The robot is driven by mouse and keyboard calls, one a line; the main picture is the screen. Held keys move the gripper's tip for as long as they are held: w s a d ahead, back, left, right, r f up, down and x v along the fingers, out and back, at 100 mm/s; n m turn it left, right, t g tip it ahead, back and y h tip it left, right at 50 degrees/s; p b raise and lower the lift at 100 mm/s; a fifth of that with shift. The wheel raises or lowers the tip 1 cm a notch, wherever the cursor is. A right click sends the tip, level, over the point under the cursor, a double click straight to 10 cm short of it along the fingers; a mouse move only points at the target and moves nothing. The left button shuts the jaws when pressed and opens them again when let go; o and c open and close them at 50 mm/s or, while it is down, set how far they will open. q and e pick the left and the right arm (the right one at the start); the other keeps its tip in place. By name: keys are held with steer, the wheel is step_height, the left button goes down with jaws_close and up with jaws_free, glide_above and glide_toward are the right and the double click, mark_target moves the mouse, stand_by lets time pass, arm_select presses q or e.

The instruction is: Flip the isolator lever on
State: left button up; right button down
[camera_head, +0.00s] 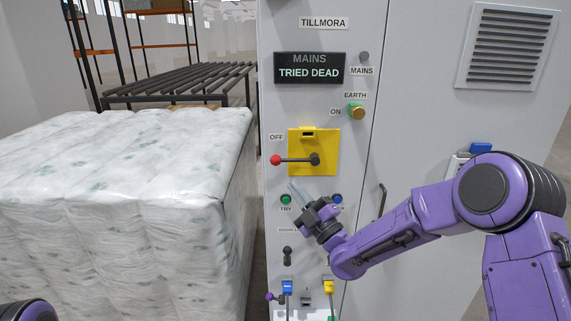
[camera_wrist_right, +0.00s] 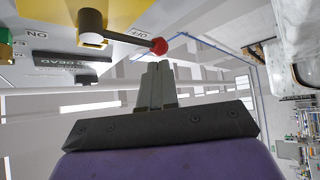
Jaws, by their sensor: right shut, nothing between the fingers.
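The isolator lever is a dark bar with a red ball knob (camera_head: 275,160) at its left end and a dark hub (camera_head: 315,159) on a yellow plate (camera_head: 327,137). It lies level and points left, just below the OFF label. The ON label is above the plate. My right gripper (camera_head: 297,190) is shut and empty, just below the lever bar in the head view. In the right wrist view the shut fingers (camera_wrist_right: 158,82) point at the red knob (camera_wrist_right: 159,46), which shows just past their tips; contact cannot be told. My left gripper is not in view.
The cabinet's MAINS display (camera_head: 309,68) reads TRIED DEAD. A brass earth knob (camera_head: 357,112) sits above right of the plate. A green button (camera_head: 286,199) and a blue button (camera_head: 337,199) are below it. A wrapped stack (camera_head: 120,170) stands left of the cabinet.

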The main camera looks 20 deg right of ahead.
mark_target(293, 160)
steer(key=p+x, duration=0.2)
steer(key=x, duration=0.3)
steer(key=shift+w+a+r, duration=0.1)
steer(key=shift+w, duration=0.1)
